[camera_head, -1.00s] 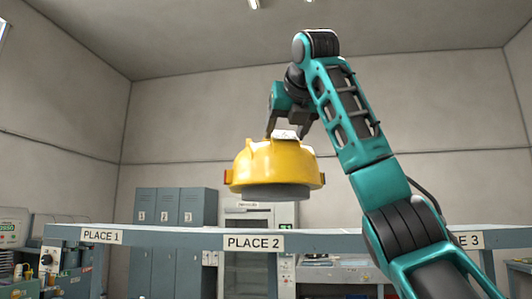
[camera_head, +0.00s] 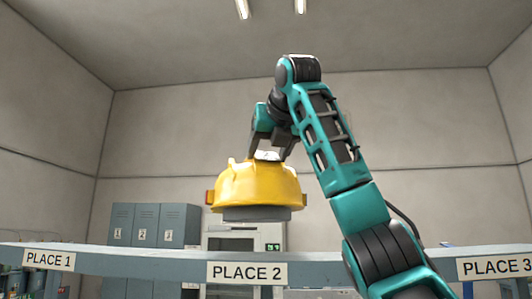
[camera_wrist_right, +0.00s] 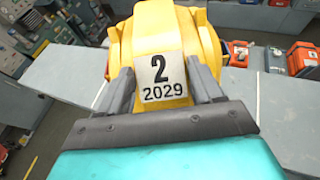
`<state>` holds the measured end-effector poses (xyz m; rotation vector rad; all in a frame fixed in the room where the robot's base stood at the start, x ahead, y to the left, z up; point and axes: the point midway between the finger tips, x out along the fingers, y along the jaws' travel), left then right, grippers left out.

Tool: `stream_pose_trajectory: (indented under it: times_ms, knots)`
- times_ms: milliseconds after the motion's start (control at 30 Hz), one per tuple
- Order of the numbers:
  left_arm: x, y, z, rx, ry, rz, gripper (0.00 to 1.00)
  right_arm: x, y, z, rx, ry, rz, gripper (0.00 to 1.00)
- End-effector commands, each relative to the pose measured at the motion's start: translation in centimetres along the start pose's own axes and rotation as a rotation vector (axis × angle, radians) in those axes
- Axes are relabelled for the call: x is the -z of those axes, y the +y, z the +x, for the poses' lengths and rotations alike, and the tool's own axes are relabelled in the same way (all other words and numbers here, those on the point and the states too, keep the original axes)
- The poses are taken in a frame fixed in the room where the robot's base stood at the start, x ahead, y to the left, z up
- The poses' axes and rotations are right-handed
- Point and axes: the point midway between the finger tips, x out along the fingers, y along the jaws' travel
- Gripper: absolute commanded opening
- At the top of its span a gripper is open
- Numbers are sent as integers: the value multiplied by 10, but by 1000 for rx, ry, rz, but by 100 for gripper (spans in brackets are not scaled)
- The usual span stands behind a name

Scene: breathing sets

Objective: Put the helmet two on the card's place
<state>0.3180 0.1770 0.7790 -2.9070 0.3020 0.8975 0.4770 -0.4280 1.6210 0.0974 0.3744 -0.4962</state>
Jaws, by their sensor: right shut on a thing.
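The yellow helmet (camera_head: 257,187) hangs upright from my right gripper (camera_head: 268,148) in the head view, above the shelf edge near the PLACE 2 label (camera_head: 247,272). In the right wrist view, the helmet (camera_wrist_right: 205,45) carries a white label (camera_wrist_right: 162,76) reading "2" and "2029". My right gripper (camera_wrist_right: 163,88) has a finger on each side of that label and is shut on the helmet's top. Clear space shows between the helmet and the shelf in the head view. No card is seen. My left gripper is not in view.
The long grey shelf (camera_head: 130,265) also bears the PLACE 1 label (camera_head: 49,261) at left and the PLACE 3 label (camera_head: 497,267) at right. Grey lockers (camera_head: 155,225) stand behind. In the wrist view, orange cases (camera_wrist_right: 237,53) lie beyond the grey surface.

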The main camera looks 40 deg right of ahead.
Motion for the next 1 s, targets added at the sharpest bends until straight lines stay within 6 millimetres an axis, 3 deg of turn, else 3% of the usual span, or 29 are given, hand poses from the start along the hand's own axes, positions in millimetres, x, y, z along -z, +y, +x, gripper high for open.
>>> stream_pose_trajectory:
  times_ms: [600,1000]
  knots:
    - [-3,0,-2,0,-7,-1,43,52,0,21,-1,-4,1,0]
    - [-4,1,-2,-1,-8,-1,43,61,0,24,-1,-4,2,0]
